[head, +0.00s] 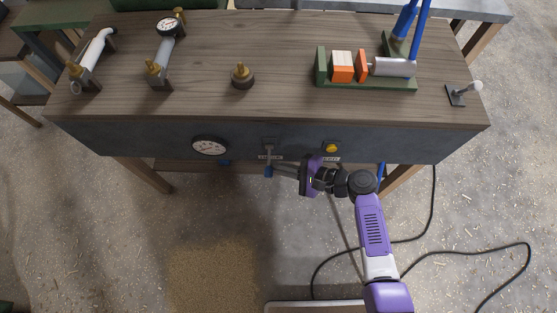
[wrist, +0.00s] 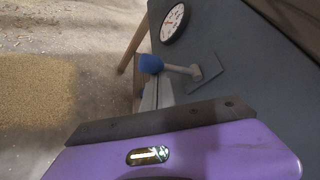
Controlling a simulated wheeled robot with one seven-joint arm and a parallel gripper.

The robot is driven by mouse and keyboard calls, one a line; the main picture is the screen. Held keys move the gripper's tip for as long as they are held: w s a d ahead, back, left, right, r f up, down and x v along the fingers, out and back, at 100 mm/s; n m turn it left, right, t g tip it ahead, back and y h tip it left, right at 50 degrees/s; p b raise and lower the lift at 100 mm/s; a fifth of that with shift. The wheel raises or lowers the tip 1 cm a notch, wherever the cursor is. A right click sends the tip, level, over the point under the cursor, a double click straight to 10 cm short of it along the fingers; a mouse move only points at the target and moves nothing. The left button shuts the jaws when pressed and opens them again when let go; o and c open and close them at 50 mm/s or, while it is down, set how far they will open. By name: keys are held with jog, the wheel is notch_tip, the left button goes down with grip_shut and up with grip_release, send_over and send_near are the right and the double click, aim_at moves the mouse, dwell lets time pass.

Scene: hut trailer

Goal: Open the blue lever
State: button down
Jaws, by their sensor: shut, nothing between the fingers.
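The blue lever (head: 268,170) hangs from a mount on the front panel of the workbench, its blue end low, below a small label. In the wrist view the lever's blue knob (wrist: 151,64) sits on a grey rod that runs right to a square plate. My gripper (head: 279,171) is shut and empty, pointing left with its fingertips close to the knob. In the wrist view the fingers (wrist: 157,92) show just below the knob; I cannot tell whether they touch it.
A round gauge (head: 210,145) is left of the lever on the panel, and a yellow button (head: 331,148) is to its right. The workbench top (head: 215,95) carries valves, a second gauge and a green fixture (head: 366,83). A black cable (head: 430,225) lies on the floor.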

notch_tip(320, 180, up, 3)
jog(key=m+g+p, duration=0.1)
jog(key=m+p, duration=0.1)
jog(key=p, duration=0.3)
jog(key=shift+s+g, duration=0.15)
jog(key=shift+g, duration=0.25)
jog(key=r+m+g+p, duration=0.1)
jog(key=m+g+p, duration=0.1)
jog(key=p, duration=0.1)
jog(key=shift+r+m, duration=0.2)
jog(key=shift+m, duration=0.1)
jog(key=shift+r, duration=0.1)
jog(key=shift+r+p, duration=0.15)
jog(key=shift+p, duration=0.2)
